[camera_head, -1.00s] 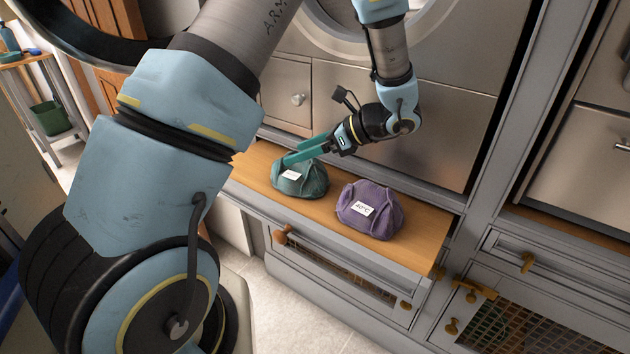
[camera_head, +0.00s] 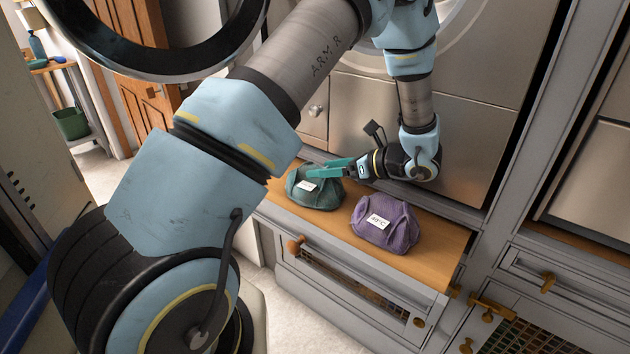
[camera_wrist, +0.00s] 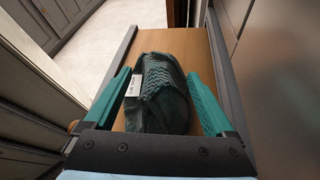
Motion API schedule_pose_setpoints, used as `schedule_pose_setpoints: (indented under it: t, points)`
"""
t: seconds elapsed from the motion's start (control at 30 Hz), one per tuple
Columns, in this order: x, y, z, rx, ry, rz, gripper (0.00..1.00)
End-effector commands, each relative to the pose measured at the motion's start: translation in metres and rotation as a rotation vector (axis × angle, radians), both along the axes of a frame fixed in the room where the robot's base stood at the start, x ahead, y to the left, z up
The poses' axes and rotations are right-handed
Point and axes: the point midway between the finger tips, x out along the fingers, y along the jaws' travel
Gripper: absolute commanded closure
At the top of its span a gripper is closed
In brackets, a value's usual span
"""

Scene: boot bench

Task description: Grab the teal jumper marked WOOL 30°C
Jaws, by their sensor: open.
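The teal jumper (camera_head: 318,193) is a folded knitted bundle with a white label, lying on the wooden bench top at its left part. The label's print is too small to read. My gripper (camera_head: 325,169) is open at the jumper, reaching in from the right. In the wrist view the jumper (camera_wrist: 158,92) lies between the two teal fingers of my gripper (camera_wrist: 163,95), one on each side. I cannot tell whether either finger touches it.
A purple jumper (camera_head: 386,224) with a white label reading about 40°C lies to the right on the same bench top (camera_head: 440,262). Steel appliance fronts (camera_head: 440,160) rise close behind. Drawers with knobs (camera_head: 345,285) are below the bench.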

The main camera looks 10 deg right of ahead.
Motion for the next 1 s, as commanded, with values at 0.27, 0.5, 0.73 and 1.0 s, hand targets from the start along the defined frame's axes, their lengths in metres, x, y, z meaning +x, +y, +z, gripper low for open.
schedule_pose_setpoints:
  t: [0.27,0.5,0.73,1.0]
  points:
    - [0.014,0.021,-0.01,0.002,0.001,-0.001,0.11]
    - [0.015,0.021,-0.01,0.001,0.0,-0.001,0.16]
    - [0.015,0.021,-0.01,0.001,-0.001,0.0,0.41]
    - [0.015,0.021,-0.01,0.001,-0.001,0.0,0.72]
